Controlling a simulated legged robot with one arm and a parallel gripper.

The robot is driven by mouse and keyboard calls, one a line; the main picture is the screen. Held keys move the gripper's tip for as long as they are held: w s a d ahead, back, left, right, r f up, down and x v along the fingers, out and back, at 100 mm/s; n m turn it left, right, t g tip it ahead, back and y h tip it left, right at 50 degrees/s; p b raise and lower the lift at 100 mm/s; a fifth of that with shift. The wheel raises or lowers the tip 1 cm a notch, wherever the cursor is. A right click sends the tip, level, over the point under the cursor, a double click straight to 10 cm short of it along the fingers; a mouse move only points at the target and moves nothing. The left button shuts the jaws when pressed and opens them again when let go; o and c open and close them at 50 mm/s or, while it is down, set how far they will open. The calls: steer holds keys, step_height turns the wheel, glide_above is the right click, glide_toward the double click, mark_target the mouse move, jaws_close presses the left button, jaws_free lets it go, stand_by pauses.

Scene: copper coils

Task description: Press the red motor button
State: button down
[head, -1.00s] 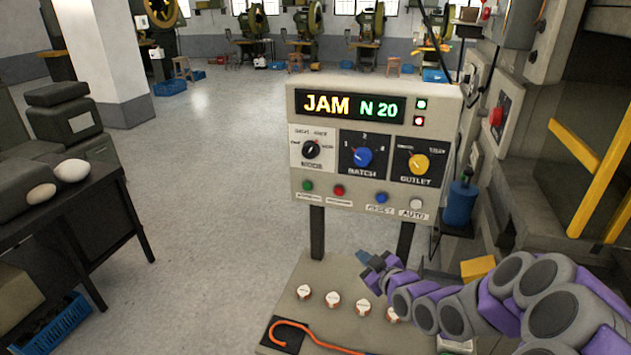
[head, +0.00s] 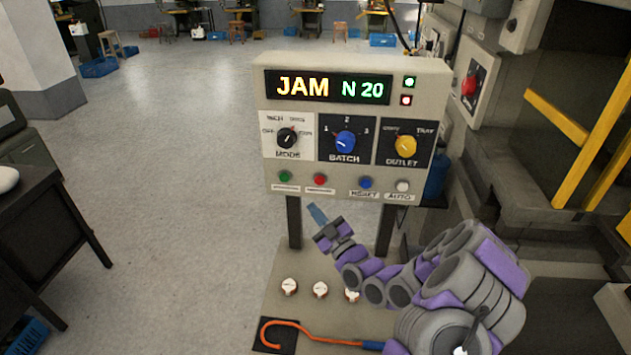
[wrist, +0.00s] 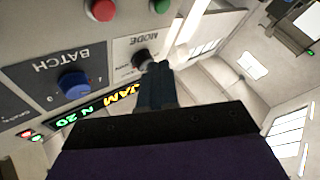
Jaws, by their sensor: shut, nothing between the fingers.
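The control panel (head: 437,120) stands on two legs, its display reading JAM N 20. The red button (head: 320,180) is in its bottom row, between a green button (head: 285,177) and a blue one (head: 366,183); the label under it is too blurred to read. In the wrist view the red button (wrist: 103,10) shows at the top edge, apart from the fingers. My gripper (head: 316,212) is shut and empty, its blue fingertips pointing up a little below the red button. In the wrist view the shut fingers (wrist: 155,82) show in front of the panel's mode knob (wrist: 143,62).
Below the panel, a bench (head: 275,295) carries several white-topped knobs and an orange hook (head: 310,337). Another red button (head: 470,84) is on the machine at right, near yellow rails (head: 556,118). A dark table (head: 45,205) is at left. The floor between is clear.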

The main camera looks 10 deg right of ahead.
steer(key=w+d, duration=0.3)
steer(key=w, duration=0.5)
steer(key=shift+w, duration=0.2)
steer(key=shift+w+d, duration=0.1)
steer(key=shift+d, duration=0.05)
stand_by(1.9)
steer(key=shift+w+d+r, duration=0.1)
steer(key=shift+w, duration=0.15)
steer(key=shift+w+d, duration=0.15)
steer(key=shift+w, duration=0.3)
stand_by(1.0)
steer(key=shift+s, duration=0.1)
steer(key=shift+s+a, duration=0.3)
steer(key=shift+s, duration=0.45)
steer(key=shift+s+a+b, duration=0.15)
steer(key=shift+s+a, duration=0.1)
steer(key=shift+s, duration=0.55)
steer(key=shift+s+a+b, duration=0.2)
steer(key=shift+s+a, duration=0.1)
steer(key=shift+s, duration=0.5)
steer(key=shift+s+a+b, duration=0.15)
steer(key=shift+s+a, duration=0.1)
steer(key=shift+s, duration=0.55)
